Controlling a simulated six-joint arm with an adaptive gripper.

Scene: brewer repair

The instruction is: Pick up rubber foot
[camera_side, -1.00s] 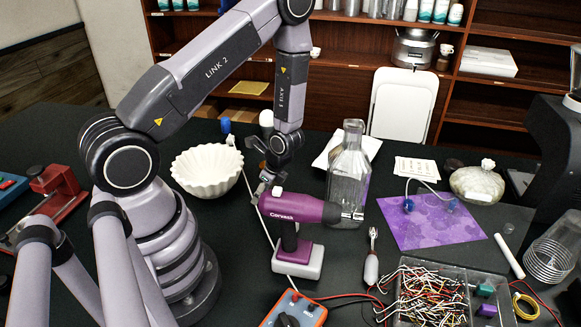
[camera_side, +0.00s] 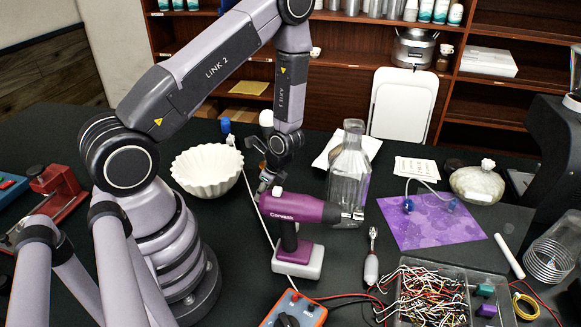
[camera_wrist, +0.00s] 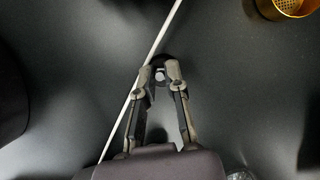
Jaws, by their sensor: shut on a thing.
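My gripper (camera_wrist: 159,75) is shut in the wrist view. A small dark rounded piece, which looks like the rubber foot (camera_wrist: 158,60), is between its fingertips. The piece is black against the black table, so its full outline and its height over the table are hard to tell. In the side view my gripper (camera_side: 264,186) points down just behind and left of the purple drill. The drill hides part of the fingertips there, and the rubber foot cannot be made out.
A thin white cable (camera_wrist: 152,50) runs diagonally past the fingertips. A gold mesh basket (camera_wrist: 288,6) is at the upper right of the wrist view. The purple Corvath drill (camera_side: 292,208) stands close beside my gripper. A white fluted bowl (camera_side: 207,170) is to the left, a glass bottle (camera_side: 348,175) to the right.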

